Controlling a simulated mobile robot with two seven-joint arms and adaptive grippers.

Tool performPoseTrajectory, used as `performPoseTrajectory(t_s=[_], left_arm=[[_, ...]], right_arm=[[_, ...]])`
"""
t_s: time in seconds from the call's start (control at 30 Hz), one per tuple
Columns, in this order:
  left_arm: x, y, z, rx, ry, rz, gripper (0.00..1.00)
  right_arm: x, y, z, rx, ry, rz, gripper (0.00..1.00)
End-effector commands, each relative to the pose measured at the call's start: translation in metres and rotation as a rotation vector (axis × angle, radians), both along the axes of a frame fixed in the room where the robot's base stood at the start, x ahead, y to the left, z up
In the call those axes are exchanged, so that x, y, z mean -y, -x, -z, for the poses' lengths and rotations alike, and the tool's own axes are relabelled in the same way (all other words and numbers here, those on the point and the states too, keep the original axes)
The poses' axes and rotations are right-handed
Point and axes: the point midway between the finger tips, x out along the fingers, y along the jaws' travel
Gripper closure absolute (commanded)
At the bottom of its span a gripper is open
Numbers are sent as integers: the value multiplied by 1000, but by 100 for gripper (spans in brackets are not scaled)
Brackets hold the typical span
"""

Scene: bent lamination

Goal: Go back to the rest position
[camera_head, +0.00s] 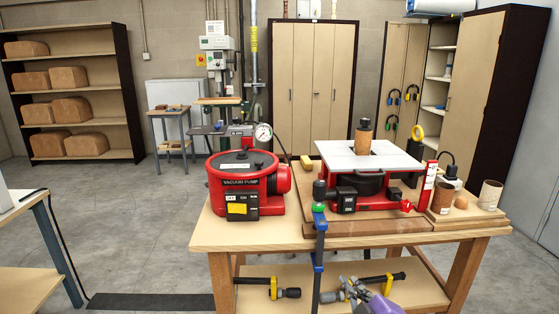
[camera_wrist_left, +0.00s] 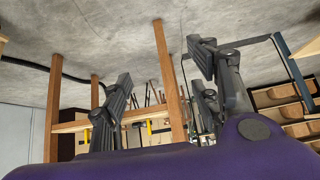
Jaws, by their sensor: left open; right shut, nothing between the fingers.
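My right gripper (camera_head: 347,291) shows at the bottom of the head view, with its purple body beside it. It is shut with nothing in it, in front of the workbench's lower shelf (camera_head: 325,283). My left gripper (camera_wrist_left: 165,95) is not in the head view. In the left wrist view its two dark fingers are spread wide apart, with nothing between them, above its purple body. Behind the fingers are wooden legs (camera_wrist_left: 168,85) and grey floor, seen upside down.
The workbench (camera_head: 210,238) holds a red vacuum pump (camera_head: 240,182) and a red machine with a white table (camera_head: 365,160). A blue and black clamp (camera_head: 319,245) hangs at its front edge. A side table (camera_head: 20,220) stands at left. Grey floor (camera_head: 120,230) lies between.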

Motion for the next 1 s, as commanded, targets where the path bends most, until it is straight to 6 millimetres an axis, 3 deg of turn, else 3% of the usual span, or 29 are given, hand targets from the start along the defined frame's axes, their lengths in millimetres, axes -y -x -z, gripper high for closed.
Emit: performPoseTrajectory(t_s=[0.03,0.1,0.17,0.3,0.5,0.6,0.77,1.0], left_arm=[[2,-3,-6,7,2,2,44],[4,-4,-9,11,7,5,44],[7,-5,-12,13,11,7,44],[10,-7,-16,14,17,10,44],[8,-11,-27,26,15,11,44],[7,-11,-31,30,14,13,44],[6,-9,-32,29,10,14,44],[6,-9,-32,30,12,14,44]], right_arm=[[-2,27,29,-68,-90,20,100],[-4,63,67,-154,-214,54,100],[-5,97,97,-227,-314,93,100],[-7,186,158,-384,-525,216,100],[-6,312,217,-556,-713,419,100],[-4,359,233,-613,-743,493,100],[-2,400,245,-661,-751,550,100],[-1,407,248,-672,-746,557,100]])
